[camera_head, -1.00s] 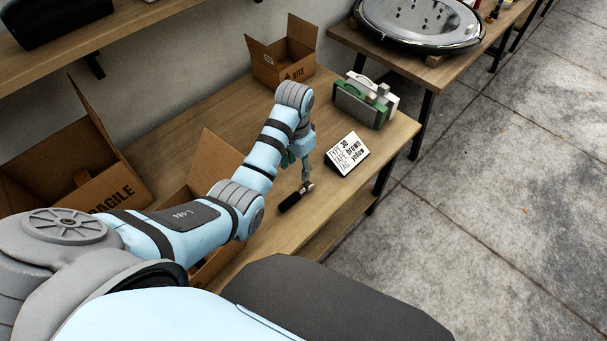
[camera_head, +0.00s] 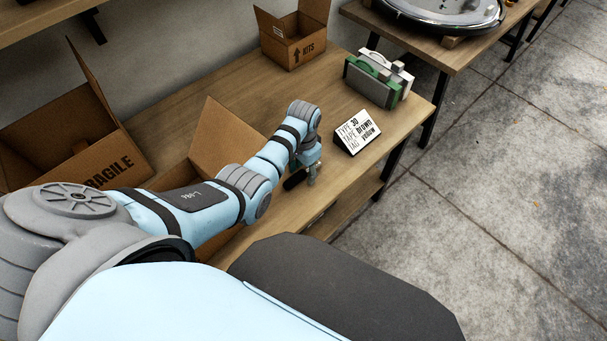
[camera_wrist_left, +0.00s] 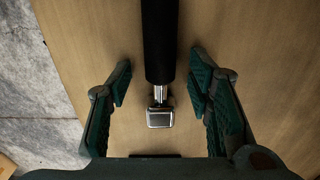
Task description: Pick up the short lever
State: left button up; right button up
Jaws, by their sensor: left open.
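The short lever has a black handle (camera_wrist_left: 160,42) and a square chrome end (camera_wrist_left: 160,118), and it lies on the wooden table. In the head view its black handle (camera_head: 294,181) shows beside my left gripper (camera_head: 311,176), which hides part of the lever. In the left wrist view my left gripper (camera_wrist_left: 161,78) is open, with one green-padded finger on each side of the lever and a gap to both. The handle's far end runs out of the top of that view. My right gripper is not in view.
A sign card (camera_head: 358,132) stands just right of my gripper. Green and grey cases (camera_head: 376,82) and a KITS box (camera_head: 293,40) stand farther back. An open box (camera_head: 222,140) is behind my arm, and a FRAGILE box (camera_head: 70,130) is at left. The table's front edge is close.

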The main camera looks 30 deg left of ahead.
pick_arm(q)
jog(key=shift+r, duration=0.1)
grip_shut()
